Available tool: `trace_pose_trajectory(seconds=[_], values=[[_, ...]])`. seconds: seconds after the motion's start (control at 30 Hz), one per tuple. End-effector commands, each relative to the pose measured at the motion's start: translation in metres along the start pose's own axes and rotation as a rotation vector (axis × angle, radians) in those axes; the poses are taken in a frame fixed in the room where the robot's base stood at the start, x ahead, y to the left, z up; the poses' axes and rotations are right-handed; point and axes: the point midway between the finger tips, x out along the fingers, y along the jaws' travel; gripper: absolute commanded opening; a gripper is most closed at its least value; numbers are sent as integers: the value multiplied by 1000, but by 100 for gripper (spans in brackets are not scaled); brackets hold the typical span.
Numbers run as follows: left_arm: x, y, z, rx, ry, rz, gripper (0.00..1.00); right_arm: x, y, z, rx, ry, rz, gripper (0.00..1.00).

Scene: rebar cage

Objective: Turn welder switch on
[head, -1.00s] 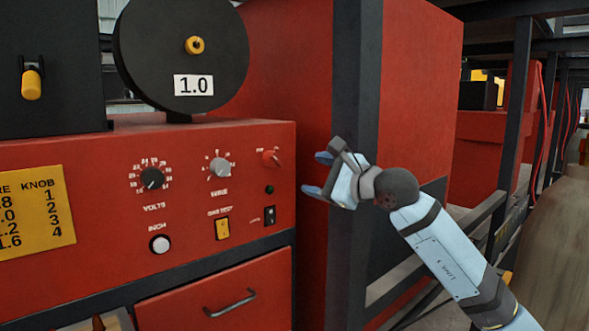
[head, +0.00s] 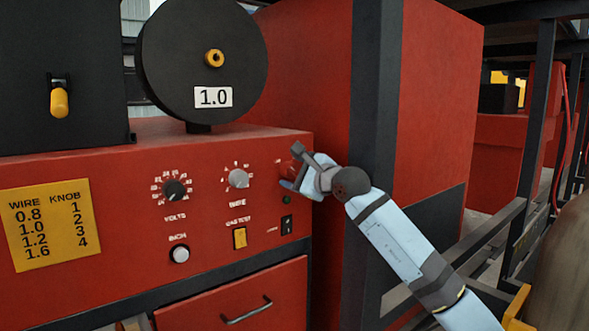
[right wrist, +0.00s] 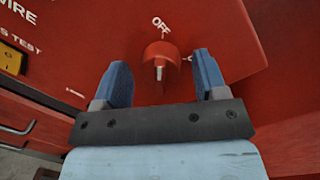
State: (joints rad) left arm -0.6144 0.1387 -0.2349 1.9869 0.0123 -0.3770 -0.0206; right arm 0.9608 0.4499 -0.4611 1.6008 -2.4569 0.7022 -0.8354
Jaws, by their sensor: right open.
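The welder switch is a red rotary knob (right wrist: 152,54) with a pale strip on its grip, on the red front panel of the welder (head: 120,165). White lettering "OFF" (right wrist: 161,24) is beside it in the right wrist view. My right gripper (head: 288,168) is open at the panel's upper right corner. In the right wrist view its two blue fingers stand on either side of the knob, apart from it. In the head view the gripper largely covers the knob. I cannot tell which setting the knob points to. My left gripper is not in view.
Left of the switch are a black volts dial (head: 174,190), a grey wire dial (head: 238,178), a yellow switch (head: 239,238) and a white button (head: 180,254). A small black rocker (head: 287,225) sits below the gripper. A dark post (head: 373,130) stands right of the panel.

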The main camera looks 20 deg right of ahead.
Motion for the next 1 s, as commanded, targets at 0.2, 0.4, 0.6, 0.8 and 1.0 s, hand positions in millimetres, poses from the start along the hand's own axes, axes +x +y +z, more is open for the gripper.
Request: trace_pose_trajectory(seconds=[0.2, 0.4, 0.6, 0.8, 1.0], values=[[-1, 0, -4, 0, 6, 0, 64, 2, 0, 0, 0, -1, -1, 66], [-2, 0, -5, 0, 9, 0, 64, 2, 0, 0, 0, -1, -1, 41], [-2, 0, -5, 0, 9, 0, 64, 2, 0, 0, 0, -1, -1, 17], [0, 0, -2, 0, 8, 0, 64, 2, 1, -1, 24, -2, -3, 17], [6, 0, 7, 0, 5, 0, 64, 2, 2, -1, 113, -9, -11, 17]])
